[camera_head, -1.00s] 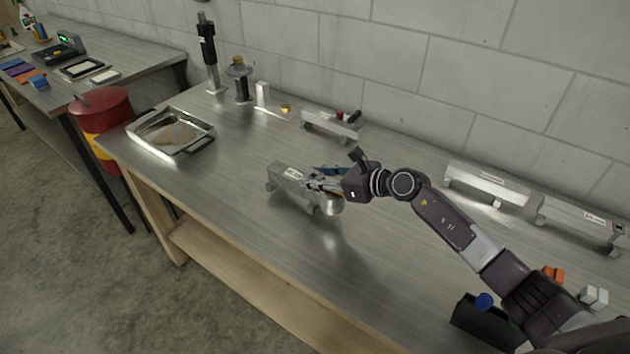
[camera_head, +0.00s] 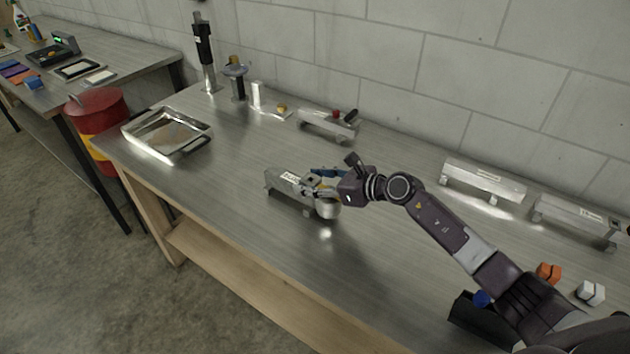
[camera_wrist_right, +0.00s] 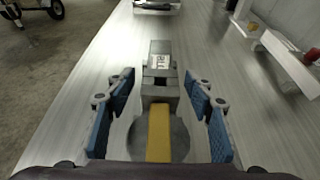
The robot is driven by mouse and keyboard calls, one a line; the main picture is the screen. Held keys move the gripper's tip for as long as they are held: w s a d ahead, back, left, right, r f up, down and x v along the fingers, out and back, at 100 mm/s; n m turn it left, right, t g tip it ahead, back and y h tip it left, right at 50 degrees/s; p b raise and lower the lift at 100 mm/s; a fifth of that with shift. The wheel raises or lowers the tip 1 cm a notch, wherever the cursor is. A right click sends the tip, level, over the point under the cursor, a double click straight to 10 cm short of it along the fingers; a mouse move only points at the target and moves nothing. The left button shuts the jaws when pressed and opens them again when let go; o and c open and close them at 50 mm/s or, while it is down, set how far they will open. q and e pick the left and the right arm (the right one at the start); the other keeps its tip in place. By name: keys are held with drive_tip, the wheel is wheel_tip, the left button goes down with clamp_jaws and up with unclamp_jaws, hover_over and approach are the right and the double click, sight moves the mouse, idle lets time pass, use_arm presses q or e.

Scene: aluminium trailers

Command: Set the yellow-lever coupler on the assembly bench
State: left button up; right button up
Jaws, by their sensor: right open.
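The yellow-lever coupler (camera_wrist_right: 181,139) is a grey metal piece with a rounded end; its yellow lever (camera_wrist_right: 158,133) points toward my wrist. In the head view its rounded end (camera_head: 328,208) shows at the right end of a labelled silver block (camera_head: 283,184) on the metal bench (camera_head: 235,225). My right gripper (camera_wrist_right: 160,92) is open, with one blue-padded finger on each side of the coupler and visible gaps between. It also shows in the head view (camera_head: 326,184), where it partly hides the coupler. My left gripper is not in view.
Labelled silver stands (camera_head: 484,181) line the wall side; one at the back (camera_head: 325,123) bears red and black parts. A metal tray (camera_head: 128,137) sits at the left end. Orange (camera_head: 549,272) and white (camera_head: 591,291) blocks lie near my forearm. The bench's middle front is clear.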

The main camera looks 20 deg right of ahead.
drive_tip(key=shift+r, duration=0.2)
drive_tip(key=b+v, duration=0.1)
drive_tip(key=v, duration=0.2)
drive_tip(key=b+v, duration=0.1)
drive_tip(key=v, duration=0.3)
drive_tip(key=b+v, duration=0.1)
drive_tip(key=v, duration=0.3)
drive_tip(key=shift+s+d+f, duration=0.1)
drive_tip(key=shift+f, duration=0.15)
drive_tip(key=shift+s+d+r, duration=0.2)
drive_tip(key=shift+s+r, duration=0.1)
drive_tip(key=shift+r, duration=0.05)
